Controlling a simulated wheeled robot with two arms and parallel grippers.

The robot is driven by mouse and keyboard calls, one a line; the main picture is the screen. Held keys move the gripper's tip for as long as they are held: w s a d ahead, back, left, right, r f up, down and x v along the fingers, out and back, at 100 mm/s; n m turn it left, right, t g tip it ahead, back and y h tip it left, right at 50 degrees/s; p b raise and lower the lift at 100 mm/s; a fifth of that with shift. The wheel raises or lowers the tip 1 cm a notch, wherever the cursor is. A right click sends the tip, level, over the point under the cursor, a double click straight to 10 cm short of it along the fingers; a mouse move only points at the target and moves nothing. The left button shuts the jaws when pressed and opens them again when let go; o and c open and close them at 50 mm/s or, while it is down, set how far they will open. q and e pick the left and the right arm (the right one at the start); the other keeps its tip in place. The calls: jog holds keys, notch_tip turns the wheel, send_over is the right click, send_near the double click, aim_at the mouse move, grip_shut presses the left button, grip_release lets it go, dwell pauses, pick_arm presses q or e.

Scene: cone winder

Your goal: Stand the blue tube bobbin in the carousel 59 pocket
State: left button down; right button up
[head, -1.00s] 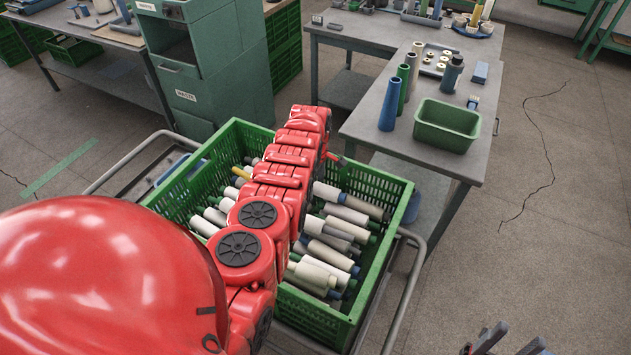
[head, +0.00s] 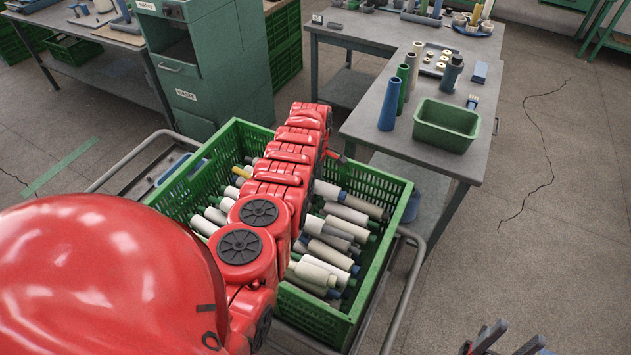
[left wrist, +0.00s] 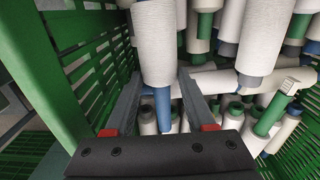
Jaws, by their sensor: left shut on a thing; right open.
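In the left wrist view my left gripper (left wrist: 160,88) is shut on a white-wound bobbin (left wrist: 155,45) with a blue tube (left wrist: 162,108), among other bobbins inside the crate. In the head view my red left arm reaches over the crate and hides this gripper and its bobbin. My right gripper (head: 508,341) is open and empty at the bottom edge of the head view, partly cut off. A round blue holder with several cups (head: 474,29) stands on the far table. It may be the carousel; I can read no 59.
The green crate (head: 383,260) holds several bobbins and sits in a tubular-railed cart (head: 405,290). The grey table (head: 375,148) bears cones, a green bin (head: 446,124) and a tray of small parts (head: 437,62). Floor to the right is clear.

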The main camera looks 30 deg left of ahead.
pick_arm(q)
notch_tip(320, 180, up, 15)
jog(key=p, duration=1.2)
jog(key=shift+r+p, duration=0.2)
jog(key=shift+p, duration=0.15)
notch_tip(320, 180, up, 7)
jog(key=p, duration=0.2)
jog(key=w+d+r+m+b, duration=0.1)
jog(key=d+r+m+b, duration=0.1)
jog(key=d+m+b, duration=1.3)
jog(key=d+m, duration=0.3)
jog(key=m, duration=0.1)
jog(key=shift+w+d+r, duration=0.2)
jog(key=shift+w+d, duration=0.15)
jog(key=shift+d, duration=0.05)
